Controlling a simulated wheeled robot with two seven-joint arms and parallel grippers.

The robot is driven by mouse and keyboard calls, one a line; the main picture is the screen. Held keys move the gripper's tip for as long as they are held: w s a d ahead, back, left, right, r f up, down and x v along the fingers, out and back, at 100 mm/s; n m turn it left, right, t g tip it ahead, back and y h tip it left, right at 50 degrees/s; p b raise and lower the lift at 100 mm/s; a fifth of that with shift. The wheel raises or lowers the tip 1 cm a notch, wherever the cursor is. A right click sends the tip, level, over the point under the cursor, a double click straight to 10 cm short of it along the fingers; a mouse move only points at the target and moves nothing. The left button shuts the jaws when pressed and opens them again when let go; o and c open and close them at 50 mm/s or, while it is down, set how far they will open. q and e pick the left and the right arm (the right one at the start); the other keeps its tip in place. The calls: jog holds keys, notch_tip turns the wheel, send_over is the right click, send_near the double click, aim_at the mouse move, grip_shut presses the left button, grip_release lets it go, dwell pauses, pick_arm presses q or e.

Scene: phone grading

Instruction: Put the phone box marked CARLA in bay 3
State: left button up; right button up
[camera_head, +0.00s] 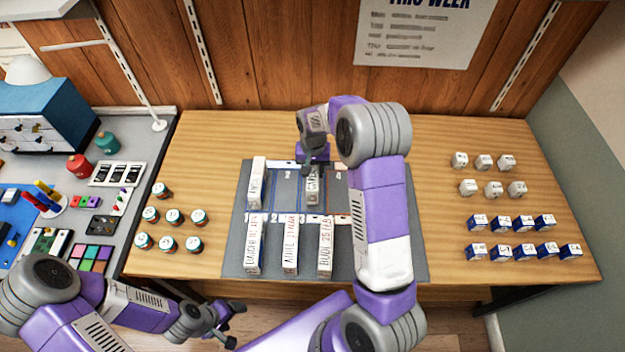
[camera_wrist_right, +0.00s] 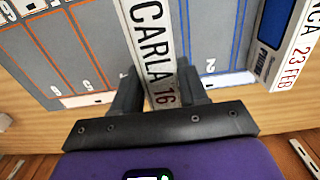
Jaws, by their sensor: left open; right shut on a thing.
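The phone box marked CARLA (camera_wrist_right: 152,50) is long and white with black letters and a red 16. My right gripper (camera_wrist_right: 162,92) is shut on its end. In the head view the box (camera_head: 313,186) is over the far row of the grey mat (camera_head: 405,225), between the numbers 2 and 4. I cannot tell whether it touches the mat. The bay number beneath it is hidden. My right gripper (camera_head: 312,160) is at the box's far end. My left gripper (camera_head: 215,325) is open and empty, in front of the table's near edge.
A white box (camera_head: 256,184) stands in the far row at left, and three labelled boxes (camera_head: 290,245) stand in the near row. Round tins (camera_head: 173,216) are at left; small white and blue boxes (camera_head: 512,223) are at right. My right arm covers the mat's right part.

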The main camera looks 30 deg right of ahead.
aim_at(313, 169)
notch_tip(313, 169, down, 4)
jog(key=shift+f, duration=0.1)
jog(key=shift+b, duration=0.3)
jog(key=o, duration=0.8)
jog(key=shift+f, duration=0.15)
jog(key=o, duration=0.5)
jog(key=shift+c, duration=0.2)
jog(key=shift+r, duration=0.25)
notch_tip(313, 169, up, 12)
jog(key=shift+p, duration=0.95)
